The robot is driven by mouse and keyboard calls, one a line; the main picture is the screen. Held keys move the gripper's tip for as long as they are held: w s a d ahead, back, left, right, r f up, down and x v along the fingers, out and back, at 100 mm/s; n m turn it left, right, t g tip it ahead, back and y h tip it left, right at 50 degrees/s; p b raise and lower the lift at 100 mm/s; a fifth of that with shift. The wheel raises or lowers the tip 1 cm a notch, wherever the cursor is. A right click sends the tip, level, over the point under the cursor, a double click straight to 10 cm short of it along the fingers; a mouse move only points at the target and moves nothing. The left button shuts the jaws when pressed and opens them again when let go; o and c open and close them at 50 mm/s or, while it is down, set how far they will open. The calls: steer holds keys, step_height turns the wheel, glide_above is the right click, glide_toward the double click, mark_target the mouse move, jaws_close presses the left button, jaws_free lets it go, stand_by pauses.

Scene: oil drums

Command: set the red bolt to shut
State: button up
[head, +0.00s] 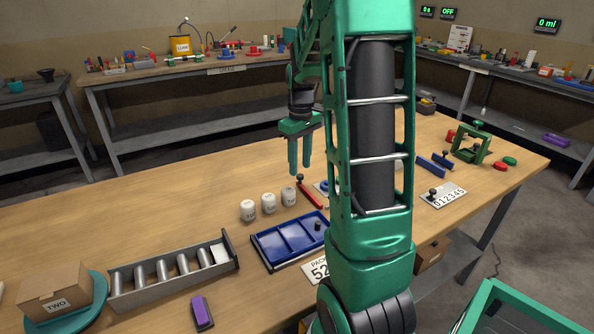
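The red bolt (311,196) looks like a short red bar with a black ball knob at its far left end. It lies on the wooden table (190,222), left of my arm column in the head view. I cannot tell from here whether it is set open or shut. My gripper (300,167) hangs above the table over the bolt's knob end, fingers pointing down. Its two green fingers are apart with nothing between them. Whether the fingertips are straight above the knob or behind it I cannot tell.
White canisters (268,202) stand just left of the bolt. A blue compartment tray (290,240) lies in front of it. A blue bar with a black knob (433,165) and a green frame (472,143) are at right. My arm hides the table's middle.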

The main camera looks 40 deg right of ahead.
steer(key=shift+f, duration=1.35)
steer(key=shift+c, duration=0.3)
